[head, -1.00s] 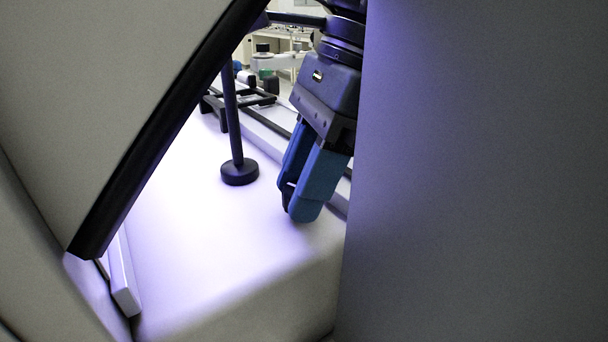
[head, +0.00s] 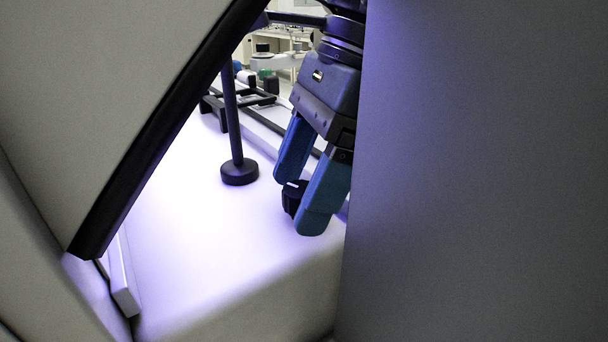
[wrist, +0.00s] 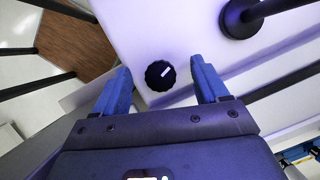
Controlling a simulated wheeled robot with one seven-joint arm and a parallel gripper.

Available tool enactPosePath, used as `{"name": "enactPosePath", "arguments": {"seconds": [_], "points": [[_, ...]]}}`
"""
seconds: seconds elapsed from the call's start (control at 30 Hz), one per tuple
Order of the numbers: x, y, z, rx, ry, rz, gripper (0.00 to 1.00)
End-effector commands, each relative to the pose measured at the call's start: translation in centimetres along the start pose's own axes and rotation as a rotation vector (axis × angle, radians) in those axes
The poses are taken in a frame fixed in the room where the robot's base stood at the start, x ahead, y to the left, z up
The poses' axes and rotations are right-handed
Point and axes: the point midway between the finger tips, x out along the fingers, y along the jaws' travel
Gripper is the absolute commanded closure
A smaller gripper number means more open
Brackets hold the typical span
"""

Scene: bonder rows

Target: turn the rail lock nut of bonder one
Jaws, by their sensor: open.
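The rail lock nut is a black ribbed knob (wrist: 160,75) with a white mark on its face, on the white machine top in the wrist view. It also shows in the head view (head: 293,197), partly hidden by a finger. My gripper (head: 303,207) has blue fingers that stand open on either side of the knob. In the wrist view my gripper (wrist: 160,80) has one finger left and one right of the knob, with visible gaps on both sides.
A black post with a round foot (head: 239,172) stands on the white top (head: 200,230), left of my gripper. A black rail frame (head: 240,100) lies behind. A grey panel (head: 480,180) fills the right side, close to my gripper. A slanted black-edged panel (head: 160,140) is at left.

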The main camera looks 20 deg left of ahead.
Motion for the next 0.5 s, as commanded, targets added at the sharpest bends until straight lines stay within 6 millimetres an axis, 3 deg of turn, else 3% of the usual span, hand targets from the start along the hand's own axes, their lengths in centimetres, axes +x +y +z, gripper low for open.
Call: {"name": "enactPosePath", "arguments": {"seconds": [0.5], "points": [[-4.2,0.0,0.1,0.001,0.000,-0.002,0.27]]}}
